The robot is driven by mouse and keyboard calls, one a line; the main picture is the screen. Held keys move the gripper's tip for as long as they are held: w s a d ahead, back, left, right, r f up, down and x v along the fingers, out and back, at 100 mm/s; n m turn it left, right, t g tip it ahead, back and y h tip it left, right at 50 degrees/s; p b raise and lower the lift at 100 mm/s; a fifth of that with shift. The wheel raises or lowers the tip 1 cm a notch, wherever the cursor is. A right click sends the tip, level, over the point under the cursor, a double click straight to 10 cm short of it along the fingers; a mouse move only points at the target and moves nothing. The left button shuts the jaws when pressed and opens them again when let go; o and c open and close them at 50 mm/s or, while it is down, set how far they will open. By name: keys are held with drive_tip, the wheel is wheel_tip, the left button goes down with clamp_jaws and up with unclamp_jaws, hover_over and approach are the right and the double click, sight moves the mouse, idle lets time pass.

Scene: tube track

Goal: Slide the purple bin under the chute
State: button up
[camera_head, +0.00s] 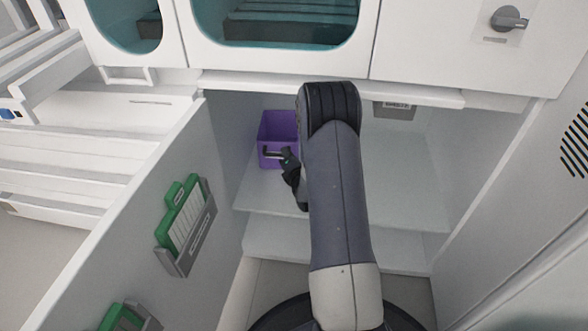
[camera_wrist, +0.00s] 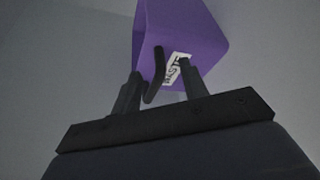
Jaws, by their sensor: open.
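The purple bin (camera_head: 279,126) stands upright on the white shelf inside the open cabinet, at its left side. In the wrist view the bin (camera_wrist: 190,30) shows a dark bar handle (camera_wrist: 155,72) and a white label on its front. My gripper (camera_wrist: 162,70) is open, its two fingers on either side of the handle and close to the bin's front; I cannot tell whether they touch it. In the head view my gripper (camera_head: 287,158) is partly hidden behind my arm. A grey labelled fitting (camera_head: 395,110) hangs under the counter to the right, possibly the chute.
The open cabinet door (camera_head: 140,225) with green clipboard holders (camera_head: 186,225) bounds the left. The cabinet's right wall (camera_head: 490,175) bounds the right. The shelf (camera_head: 405,190) right of my arm is bare. The counter edge (camera_head: 330,88) overhangs the opening.

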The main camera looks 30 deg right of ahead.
sight(279, 143)
drive_tip(key=shift+b+x, duration=0.3)
drive_tip(key=shift+x, duration=1.3)
drive_tip(key=shift+c, duration=0.5)
clamp_jaws()
drive_tip(key=shift+c, duration=2.3)
unclamp_jaws()
drive_tip(key=c, duration=0.3)
drive_tip(key=shift+s, duration=0.1)
